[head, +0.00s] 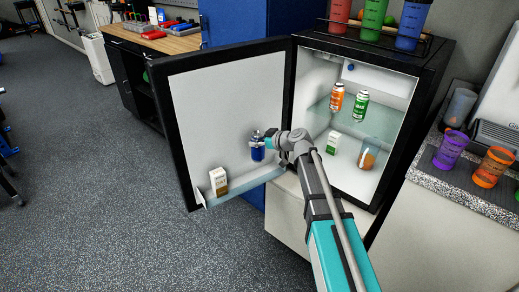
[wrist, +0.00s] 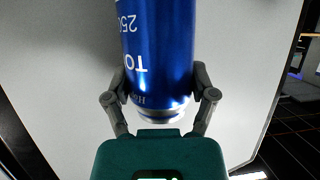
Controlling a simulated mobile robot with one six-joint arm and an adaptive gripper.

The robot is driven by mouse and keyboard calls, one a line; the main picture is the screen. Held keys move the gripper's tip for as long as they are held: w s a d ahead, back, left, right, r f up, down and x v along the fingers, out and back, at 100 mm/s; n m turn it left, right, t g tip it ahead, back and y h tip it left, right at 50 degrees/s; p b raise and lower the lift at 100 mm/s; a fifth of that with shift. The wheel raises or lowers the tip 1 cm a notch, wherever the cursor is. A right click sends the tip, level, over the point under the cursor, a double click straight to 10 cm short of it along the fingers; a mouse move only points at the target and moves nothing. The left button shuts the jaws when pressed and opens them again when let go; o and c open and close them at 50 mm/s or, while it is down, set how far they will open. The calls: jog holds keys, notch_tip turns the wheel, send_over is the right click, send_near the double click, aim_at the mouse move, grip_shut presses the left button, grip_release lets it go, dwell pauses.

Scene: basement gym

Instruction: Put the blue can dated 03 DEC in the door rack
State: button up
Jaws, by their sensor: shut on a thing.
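My gripper (head: 270,139) is shut on a blue can (head: 257,152) near the inner face of the open fridge door. In the wrist view the blue can (wrist: 158,45) sits between the two fingers, its lettering upside down in the picture; no date is readable. In the head view the can looks upright. The door rack (head: 240,184) runs along the low part of the door. The can's bottom appears close above it; I cannot tell whether they touch.
A white carton (head: 218,181) stands at the rack's left end. An orange can (head: 336,97) and a green can (head: 361,105) stand on the fridge's glass shelf (head: 335,122). The rack's middle looks clear.

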aim_at(258, 158)
jog(key=shift+w+f+b, duration=0.15)
jog(key=shift+f+b, duration=0.15)
jog(key=shift+f, duration=0.35)
jog(key=shift+f, duration=0.1)
notch_tip(258, 158, down, 6)
jog(key=b, duration=0.6)
jog(key=shift+f+b, duration=0.25)
jog(key=shift+b, duration=0.1)
jog(key=shift+f+b, duration=0.55)
jog(key=shift+b, duration=0.05)
dwell(0.6)
jog(key=o, duration=1.2)
jog(key=shift+o, duration=0.2)
